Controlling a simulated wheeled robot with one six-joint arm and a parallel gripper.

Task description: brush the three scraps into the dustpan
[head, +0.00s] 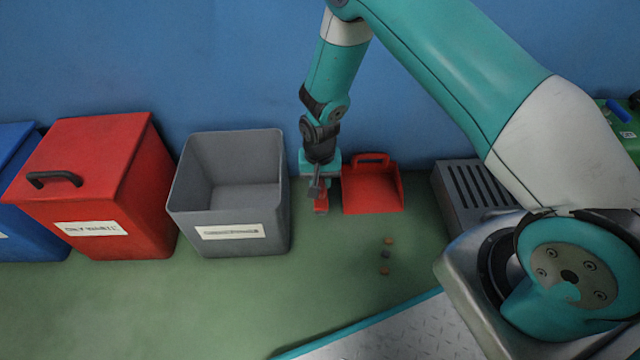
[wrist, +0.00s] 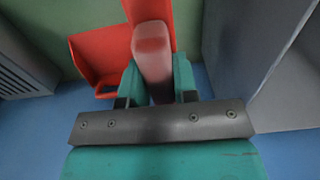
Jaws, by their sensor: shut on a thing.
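My gripper (head: 317,182) points down near the back wall and is shut on the handle of a red brush (head: 321,205). In the wrist view the brush handle (wrist: 152,60) sits between the two teal fingers. The red dustpan (head: 373,192) lies on the floor just right of the brush, its handle toward the wall; part of it shows in the wrist view (wrist: 95,55). Three small scraps lie in a short column on the floor in front of the dustpan: an orange-brown one (head: 388,240), a dark grey one (head: 386,254) and another orange-brown one (head: 384,270).
A grey open bin (head: 228,185) stands close left of my gripper, with a red lidded bin (head: 95,185) and a blue bin (head: 15,190) beyond it. A grey slotted box (head: 470,200) stands right of the dustpan. The green floor around the scraps is clear.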

